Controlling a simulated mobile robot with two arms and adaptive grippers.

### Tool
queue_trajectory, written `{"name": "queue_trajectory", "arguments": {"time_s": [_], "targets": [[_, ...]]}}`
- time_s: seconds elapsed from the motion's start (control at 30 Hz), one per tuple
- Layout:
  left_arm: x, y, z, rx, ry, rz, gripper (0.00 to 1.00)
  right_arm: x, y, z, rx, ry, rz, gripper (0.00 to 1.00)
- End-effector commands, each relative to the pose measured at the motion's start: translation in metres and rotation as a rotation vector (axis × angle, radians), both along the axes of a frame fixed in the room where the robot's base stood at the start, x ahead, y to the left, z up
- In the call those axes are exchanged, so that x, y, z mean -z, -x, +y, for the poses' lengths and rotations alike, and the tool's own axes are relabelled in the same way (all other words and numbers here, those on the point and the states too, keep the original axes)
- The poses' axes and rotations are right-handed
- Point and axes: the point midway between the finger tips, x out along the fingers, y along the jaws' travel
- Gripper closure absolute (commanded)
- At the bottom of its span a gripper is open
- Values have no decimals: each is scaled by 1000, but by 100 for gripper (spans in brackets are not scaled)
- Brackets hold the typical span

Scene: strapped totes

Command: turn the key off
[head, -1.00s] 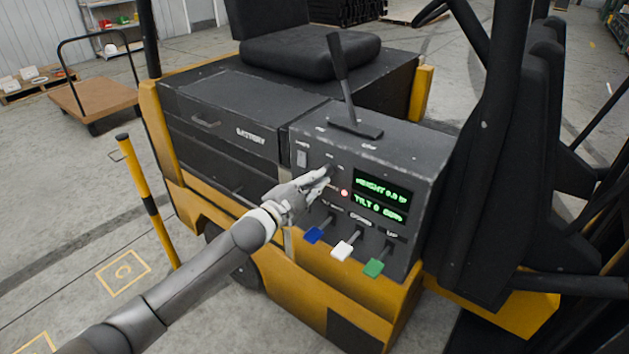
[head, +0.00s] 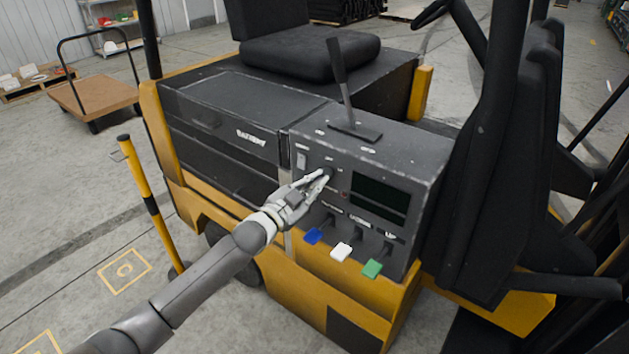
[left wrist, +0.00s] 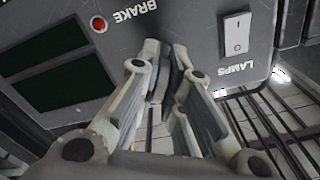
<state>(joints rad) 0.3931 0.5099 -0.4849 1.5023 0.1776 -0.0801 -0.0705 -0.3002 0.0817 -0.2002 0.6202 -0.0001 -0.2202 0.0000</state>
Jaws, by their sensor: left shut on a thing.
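My left gripper (head: 325,176) reaches the dark control panel (head: 300,215) of the yellow forklift. Its fingers are closed at the key switch, between the lamps rocker and the display. In the left wrist view the gripper (left wrist: 163,58) points at the panel face, with its fingertips close together. The key is hidden between the fingers, so its angle cannot be seen. The panel display (head: 380,198) is dark; its two screens are also blank in the left wrist view (left wrist: 60,78). A small red lamp (left wrist: 99,24) sits beside the word BRAKE. My right gripper is out of view.
A white rocker switch (left wrist: 236,34) marked LAMPS is beside the fingers. Blue (head: 313,236), white (head: 341,252) and green (head: 372,268) levers stick out below. A tall black lever (head: 342,85) stands on top. A yellow post (head: 148,195) stands left of the arm.

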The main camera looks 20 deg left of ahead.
Motion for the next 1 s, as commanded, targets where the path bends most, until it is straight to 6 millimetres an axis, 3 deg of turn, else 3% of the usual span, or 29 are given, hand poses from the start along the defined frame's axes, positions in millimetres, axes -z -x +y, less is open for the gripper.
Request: {"name": "queue_trajectory", "arguments": {"time_s": [0.5, 1.0], "targets": [[3, 1, -1, -2, 380, 144, 100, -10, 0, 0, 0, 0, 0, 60], [5, 1, -1, -2, 493, 188, 100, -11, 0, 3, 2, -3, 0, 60]]}}
